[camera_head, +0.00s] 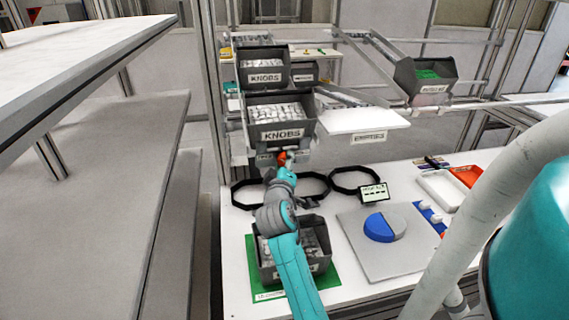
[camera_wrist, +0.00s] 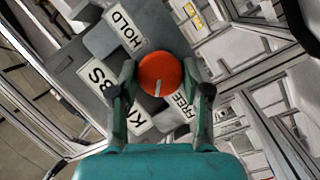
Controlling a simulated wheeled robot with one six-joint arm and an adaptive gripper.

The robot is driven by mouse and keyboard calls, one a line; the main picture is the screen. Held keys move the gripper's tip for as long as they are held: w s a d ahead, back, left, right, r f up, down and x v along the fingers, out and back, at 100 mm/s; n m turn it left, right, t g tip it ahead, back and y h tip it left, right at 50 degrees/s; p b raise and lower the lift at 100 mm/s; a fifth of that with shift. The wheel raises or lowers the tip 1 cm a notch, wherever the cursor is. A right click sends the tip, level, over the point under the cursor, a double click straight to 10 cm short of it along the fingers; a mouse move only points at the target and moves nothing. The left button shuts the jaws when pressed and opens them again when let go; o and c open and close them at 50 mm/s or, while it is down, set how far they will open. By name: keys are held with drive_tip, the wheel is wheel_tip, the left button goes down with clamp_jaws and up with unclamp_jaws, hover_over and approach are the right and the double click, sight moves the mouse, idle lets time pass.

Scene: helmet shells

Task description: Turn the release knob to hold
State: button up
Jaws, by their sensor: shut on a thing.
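The release knob (camera_wrist: 160,70) is round and orange-red with a short white pointer line. In the wrist view it sits between my fingers, on a dark grey face between a HOLD label (camera_wrist: 124,31) at upper left and a FREE label (camera_wrist: 182,108) at lower right. The pointer line lies on the knob's lower part, nearer FREE than HOLD. My gripper (camera_wrist: 164,92) is shut on the knob, one finger on each side. In the head view the knob (camera_head: 282,157) is a small orange spot just beyond my gripper (camera_head: 284,166), below the front KNOBS bin.
KNOBS bins (camera_head: 280,135) stand on the rack above my gripper, with a white EMPTIES shelf (camera_head: 365,121) to their right.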

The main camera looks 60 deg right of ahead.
drive_tip(key=shift+s+d+m+t+y, duration=0.1)
drive_tip(key=shift+m+t+y, duration=0.85)
drive_tip(key=shift+m, duration=1)
drive_tip(key=shift+s+d+m+t+y, duration=0.1)
drive_tip(key=shift+m+t+y, duration=0.85)
drive_tip(key=shift+m, duration=1.05)
drive_tip(key=shift+s+m+t+y, duration=0.1)
drive_tip(key=shift+m+t+y, duration=0.85)
drive_tip(key=shift+m, duration=1)
drive_tip(key=o, duration=1.1)
drive_tip(key=shift+o, duration=0.2)
